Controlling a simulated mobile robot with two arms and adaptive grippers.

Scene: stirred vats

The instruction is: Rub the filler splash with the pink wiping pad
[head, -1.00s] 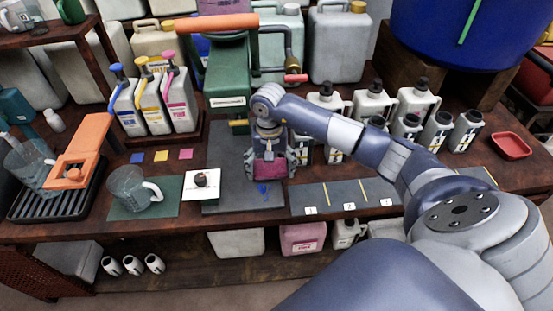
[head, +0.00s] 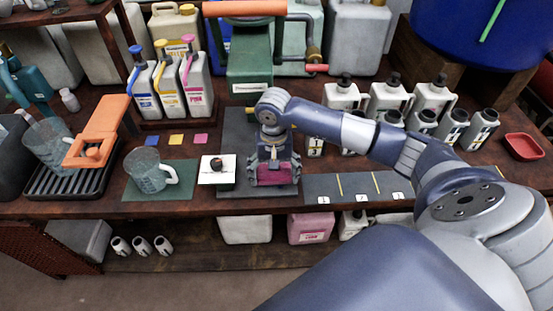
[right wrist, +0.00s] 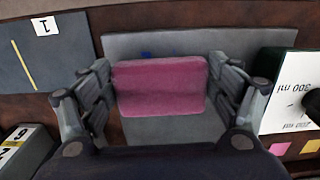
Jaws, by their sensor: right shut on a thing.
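My right gripper (head: 274,180) is shut on the pink wiping pad (head: 275,173), low over the front part of the grey mat (head: 238,140). In the right wrist view the fingers (right wrist: 160,80) hold the pad (right wrist: 160,88) by its two ends. The filler splash shows there only as small blue bits (right wrist: 147,54) on the mat, just beyond the pad's edge; the pad hides the rest. In the head view the splash is hidden behind the gripper and pad. I cannot tell whether the pad touches the mat. My left gripper is not in view.
A white card with a dark blob (head: 216,168) and a measuring jug (head: 148,172) stand left of the mat. A green press (head: 250,68) rises behind it. A strip with numbered labels (head: 350,186) lies to the right. The table's front edge is close.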

